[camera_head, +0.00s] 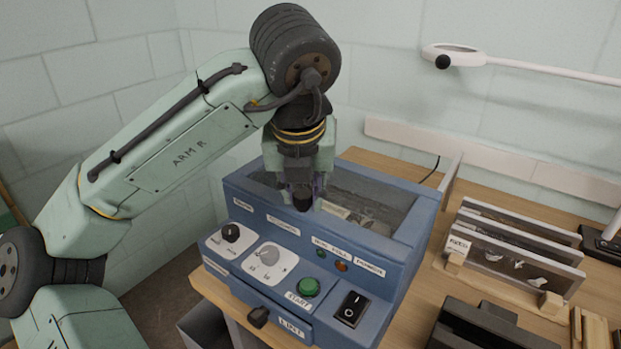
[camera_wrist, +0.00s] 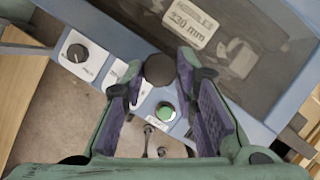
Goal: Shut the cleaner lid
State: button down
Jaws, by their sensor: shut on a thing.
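The blue cleaner (camera_head: 415,235) stands on the wooden table, with an open-topped-looking tank behind its front panel. A dark, see-through sheet that looks like the lid (camera_wrist: 255,75) spans the tank in the wrist view; from these views I cannot tell if it is fully seated. A round black knob (camera_wrist: 160,70) sits between my fingertips at the tank's front edge. It also shows in the head view (camera_head: 302,200). My gripper (camera_wrist: 159,76) points down and is shut on this knob, with purple pads on either side. The fingers hide part of the front rim.
The front panel carries a green start button (camera_head: 308,287), dials and a black rocker switch (camera_head: 351,308). To the right stand upright plates in a wooden rack (camera_head: 520,250) and a dark block (camera_head: 490,328). A white lamp arm (camera_head: 540,70) reaches in at upper right.

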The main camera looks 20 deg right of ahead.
jog(key=shift+s+a+f, duration=0.1)
jog(key=shift+f, duration=0.05)
jog(key=c, duration=1.3)
grip_release()
jog(key=shift+a, duration=0.1)
jog(key=v, duration=1.2)
